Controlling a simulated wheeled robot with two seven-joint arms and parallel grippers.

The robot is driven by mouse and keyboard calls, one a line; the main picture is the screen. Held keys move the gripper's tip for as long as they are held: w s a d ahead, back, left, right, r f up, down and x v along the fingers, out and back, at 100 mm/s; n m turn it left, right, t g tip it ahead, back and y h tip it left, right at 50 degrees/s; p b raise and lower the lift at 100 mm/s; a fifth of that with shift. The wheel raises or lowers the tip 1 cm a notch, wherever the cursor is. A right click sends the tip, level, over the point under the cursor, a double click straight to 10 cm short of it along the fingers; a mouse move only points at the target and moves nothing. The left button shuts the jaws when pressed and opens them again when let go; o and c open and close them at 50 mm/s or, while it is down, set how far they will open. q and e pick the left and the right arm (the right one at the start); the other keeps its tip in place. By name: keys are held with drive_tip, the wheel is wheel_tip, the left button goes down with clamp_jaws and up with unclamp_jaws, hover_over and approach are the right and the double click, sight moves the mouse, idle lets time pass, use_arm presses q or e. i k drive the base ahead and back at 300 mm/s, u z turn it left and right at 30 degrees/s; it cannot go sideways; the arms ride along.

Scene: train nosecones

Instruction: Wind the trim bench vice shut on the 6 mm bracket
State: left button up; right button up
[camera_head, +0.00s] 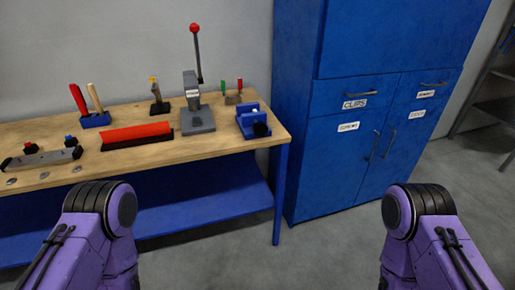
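A small blue bench vice (248,128) stands at the right end of the wooden workbench (222,141). A dark round part shows at its front right. Its jaws are too small in the view to tell how far apart they are. I cannot make out the 6 mm bracket, in the vice or elsewhere. Only purple and black links of my two arms show, at the lower left and lower right, well short of the vice. Both grippers are out of view.
The bench holds a lever press (198,118) with a red knob, a red block (136,134) on a black base, a blue tool holder (96,121) and a grey fixture (42,159). A blue cabinet (345,150) stands right of the bench. Grey floor is clear in front.

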sight(260, 129)
drive_tip(key=z, duration=0.35)
drive_tip(key=k, duration=0.25)
drive_tip(key=u, duration=1.1)
drive_tip(key=i, duration=1.5)
drive_tip(key=z, duration=0.8)
